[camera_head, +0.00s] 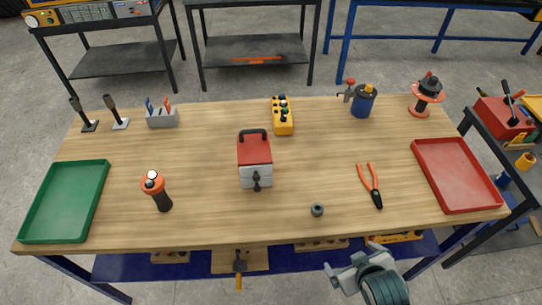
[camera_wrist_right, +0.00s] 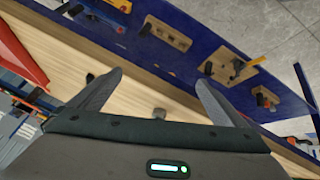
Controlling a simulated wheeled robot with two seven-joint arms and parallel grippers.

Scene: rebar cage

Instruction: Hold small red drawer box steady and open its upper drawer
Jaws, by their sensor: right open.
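The small red drawer box (camera_head: 254,160) stands upright near the middle of the wooden table. It has a red top, a dark handle at its back edge, and a light grey front with a dark knob. Its drawers look shut, but the upper one is too small to make out clearly. My right gripper (camera_head: 350,258) is off the table's front edge, to the right of the box and well apart from it. In the right wrist view the fingers (camera_wrist_right: 158,78) are spread with nothing between them. My left gripper is not in view.
An orange-topped dark tool (camera_head: 158,190) stands left of the box, and a yellow control box (camera_head: 282,117) behind it. A grey ring (camera_head: 317,210) and orange pliers (camera_head: 371,187) lie to the right. Green (camera_head: 40,233) and red (camera_head: 465,205) trays sit at the ends.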

